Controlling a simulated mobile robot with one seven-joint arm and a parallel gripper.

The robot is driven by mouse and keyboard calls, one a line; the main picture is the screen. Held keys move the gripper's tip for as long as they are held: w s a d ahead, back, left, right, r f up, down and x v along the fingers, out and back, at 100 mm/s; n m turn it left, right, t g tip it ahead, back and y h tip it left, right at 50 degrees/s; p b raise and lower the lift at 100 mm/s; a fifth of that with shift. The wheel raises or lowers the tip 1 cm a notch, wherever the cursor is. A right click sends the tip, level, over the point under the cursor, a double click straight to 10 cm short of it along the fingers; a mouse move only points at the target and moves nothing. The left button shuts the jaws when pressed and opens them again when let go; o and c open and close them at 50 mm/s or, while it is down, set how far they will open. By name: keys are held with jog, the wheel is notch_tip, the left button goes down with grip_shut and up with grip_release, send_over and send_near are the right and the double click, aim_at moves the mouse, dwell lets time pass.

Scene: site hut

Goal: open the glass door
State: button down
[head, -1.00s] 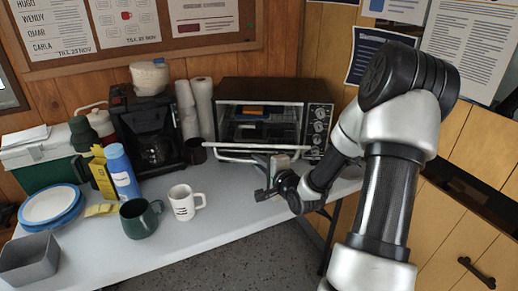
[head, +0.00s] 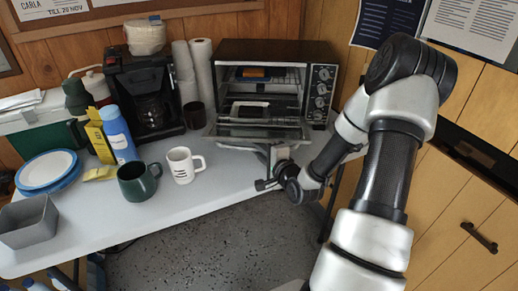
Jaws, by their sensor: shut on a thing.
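The toaster oven (head: 277,48) stands at the back of the table. Its glass door (head: 258,132) is hinged at the bottom and now hangs folded down toward me, almost flat, with the inside of the oven exposed. My gripper (head: 272,152) is at the door's front edge, right of its middle, shut on the door handle (head: 232,142). The fingertips are small here and partly hidden by the door edge. A rack and a pale looped shape show inside the oven.
A white mug (head: 183,166) and a green mug (head: 137,182) stand left of the door. A dark cup (head: 195,115) stands close to the oven's left side. A coffee maker (head: 146,95) is further left. Open floor (head: 230,235) lies in front of the table.

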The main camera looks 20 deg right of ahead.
jog(key=c, duration=2)
grip_release()
jog(key=shift+c, duration=0.2)
jog(key=p+v, duration=0.9)
jog(key=v, duration=0.8)
jog(key=shift+s, duration=0.25)
